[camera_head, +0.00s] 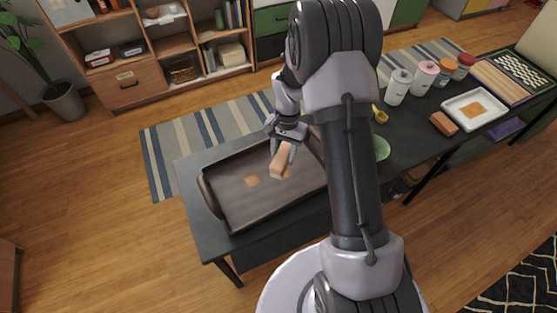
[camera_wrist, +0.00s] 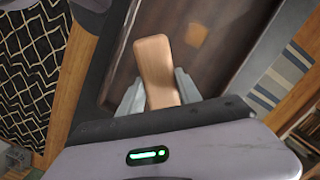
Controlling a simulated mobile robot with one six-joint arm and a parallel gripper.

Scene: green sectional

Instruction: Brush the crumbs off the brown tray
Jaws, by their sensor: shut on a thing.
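The brown tray (camera_head: 225,207) lies on the left part of the dark table. A small orange-tan patch of crumbs (camera_head: 252,181) is on the tray floor, left of my gripper. It also shows in the wrist view (camera_wrist: 197,33), up and to the right of the held block. My gripper (camera_head: 283,150) is over the tray, shut on a tan wooden block-like brush (camera_head: 282,161), which fills the space between the fingers in the wrist view (camera_wrist: 156,70). I cannot tell whether the brush touches the tray. My arm hides the tray's right end.
On the table's right stand a white square tray (camera_head: 490,117) with an orange patch, a brown block (camera_head: 443,123), white and pink canisters (camera_head: 398,87) and orange- and red-lidded jars. A striped rug lies behind the table.

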